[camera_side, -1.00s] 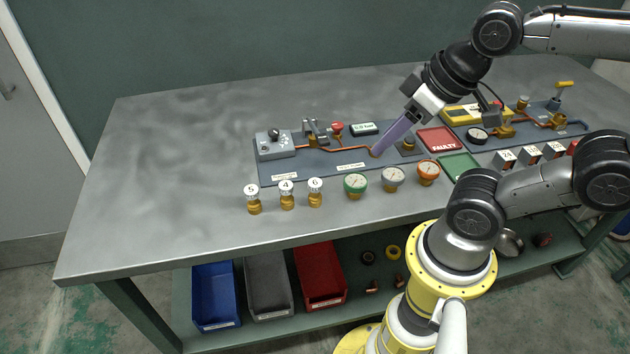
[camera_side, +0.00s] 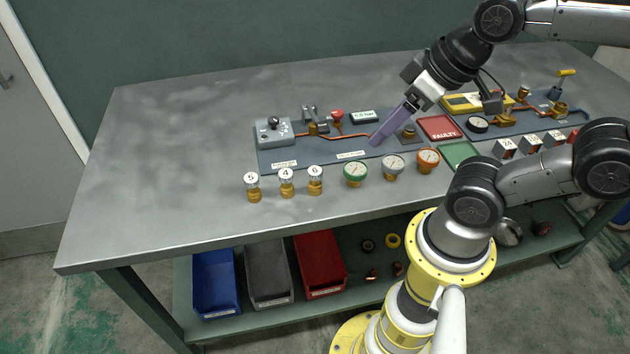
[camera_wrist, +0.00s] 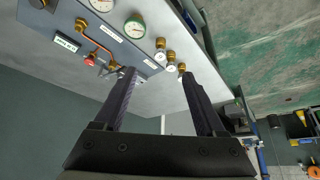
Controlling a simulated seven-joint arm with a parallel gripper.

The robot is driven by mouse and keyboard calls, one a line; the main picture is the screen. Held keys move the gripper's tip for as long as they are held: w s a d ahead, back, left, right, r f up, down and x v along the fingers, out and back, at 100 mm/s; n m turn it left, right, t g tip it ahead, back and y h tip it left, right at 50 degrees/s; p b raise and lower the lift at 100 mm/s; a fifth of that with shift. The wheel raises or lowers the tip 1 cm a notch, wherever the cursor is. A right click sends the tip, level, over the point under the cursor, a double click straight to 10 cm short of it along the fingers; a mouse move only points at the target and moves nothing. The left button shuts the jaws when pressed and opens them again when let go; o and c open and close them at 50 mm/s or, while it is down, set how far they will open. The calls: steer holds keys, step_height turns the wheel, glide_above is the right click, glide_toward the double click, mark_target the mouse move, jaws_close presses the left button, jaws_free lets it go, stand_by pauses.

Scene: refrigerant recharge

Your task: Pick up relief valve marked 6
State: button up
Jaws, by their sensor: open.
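The relief valve marked 6 (camera_side: 315,181) stands upright on the grey bench, brass below with a white numbered top. It is the rightmost of a row with the valves marked 4 (camera_side: 286,183) and 5 (camera_side: 253,187). In the wrist view several brass valves (camera_wrist: 171,68) show past my fingers, but I cannot read their numbers there. My gripper (camera_side: 377,140) is open and empty above the blue-grey panel, up and to the right of valve 6 in the side view. Its two dark fingers stand apart in the wrist view (camera_wrist: 160,75).
A green gauge (camera_side: 355,173), a grey gauge (camera_side: 392,167) and an orange gauge (camera_side: 428,160) stand right of valve 6. Behind lies the panel with copper piping (camera_side: 345,135). A red FAULTY tray (camera_side: 439,127) is at right. The bench's left side is clear.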

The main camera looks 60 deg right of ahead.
steer(key=m+g, duration=0.5)
steer(key=m, duration=1.3)
glide_above(315, 170)
step_height(315, 170, down, 5)
steer(key=shift+g, duration=0.3)
steer(key=f, duration=0.8)
steer(key=shift+s+a, duration=0.25)
steer(key=shift+s, duration=0.05)
steer(key=shift+w+d+f, duration=0.1)
steer(key=shift+w+f, duration=0.05)
steer(key=shift+f, duration=1.45)
steer(key=shift+w+d+f, duration=0.1)
steer(key=shift+f, duration=1.45)
jaws_close()
